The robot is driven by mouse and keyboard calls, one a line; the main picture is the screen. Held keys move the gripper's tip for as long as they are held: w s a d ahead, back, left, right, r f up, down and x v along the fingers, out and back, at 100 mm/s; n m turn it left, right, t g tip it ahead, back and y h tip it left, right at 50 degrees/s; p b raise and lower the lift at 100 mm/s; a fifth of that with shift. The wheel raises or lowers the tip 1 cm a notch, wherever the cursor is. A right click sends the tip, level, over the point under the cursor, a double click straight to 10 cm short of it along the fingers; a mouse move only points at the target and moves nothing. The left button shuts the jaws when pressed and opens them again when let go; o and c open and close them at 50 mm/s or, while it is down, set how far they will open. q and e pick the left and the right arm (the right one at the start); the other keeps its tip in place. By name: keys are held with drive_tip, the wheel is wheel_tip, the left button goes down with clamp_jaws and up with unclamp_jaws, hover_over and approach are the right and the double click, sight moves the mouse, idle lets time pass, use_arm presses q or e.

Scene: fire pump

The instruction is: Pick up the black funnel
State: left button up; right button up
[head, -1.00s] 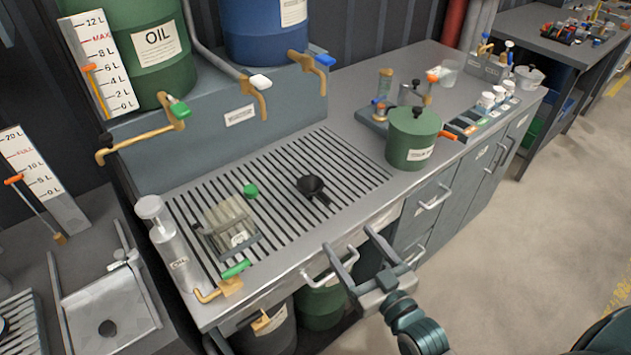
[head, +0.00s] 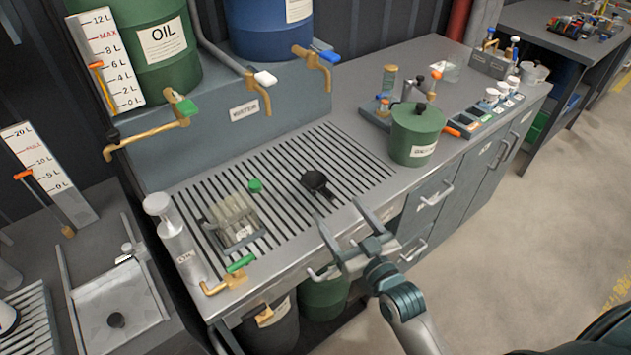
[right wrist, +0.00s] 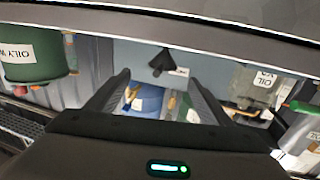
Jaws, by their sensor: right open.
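The black funnel (head: 315,181) lies on the slotted drain grate (head: 270,175) of the grey bench, its spout pointing toward the front edge. My right gripper (head: 340,209) is open and empty above the bench's front edge, a short way in front of the funnel and not touching it. In the right wrist view the funnel (right wrist: 161,63) shows as a dark cone, centred just beyond the gap between the two open fingers (right wrist: 160,80). My left gripper is not in view.
A green oily-waste can (head: 416,135) stands right of the grate. A small clear container (head: 234,217), a green cap (head: 255,186) and a grey oil bottle (head: 172,235) stand on the left. Brass taps (head: 265,98) overhang the back. The grate around the funnel is clear.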

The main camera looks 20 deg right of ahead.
sight(318, 184)
drive_tip(key=w, duration=0.3)
drive_tip(key=w+p, duration=0.1)
drive_tip(key=shift+w+a+r, duration=0.1)
drive_tip(key=shift+w+a, duration=0.05)
drive_tip(key=shift+a, duration=0.25)
drive_tip(key=shift+w+a, duration=0.1)
drive_tip(key=shift+w, duration=0.5)
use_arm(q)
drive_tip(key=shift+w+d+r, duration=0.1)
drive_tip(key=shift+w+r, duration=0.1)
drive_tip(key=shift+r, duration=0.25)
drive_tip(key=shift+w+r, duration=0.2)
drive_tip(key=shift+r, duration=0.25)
use_arm(e)
drive_tip(key=shift+w+a+r+p, duration=0.1)
drive_tip(key=shift+w+p, duration=0.3)
drive_tip(key=shift+p, duration=0.05)
drive_tip(key=w+p, duration=0.1)
drive_tip(key=w, duration=0.1)
drive_tip(key=w+a, duration=0.1)
drive_tip(key=shift+w+a+p, duration=0.1)
drive_tip(key=shift+w+p, duration=0.25)
drive_tip(key=shift+w, duration=0.25)
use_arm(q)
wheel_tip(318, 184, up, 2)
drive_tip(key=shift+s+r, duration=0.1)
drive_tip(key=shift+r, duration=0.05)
use_arm(e)
drive_tip(key=shift+c, duration=0.3)
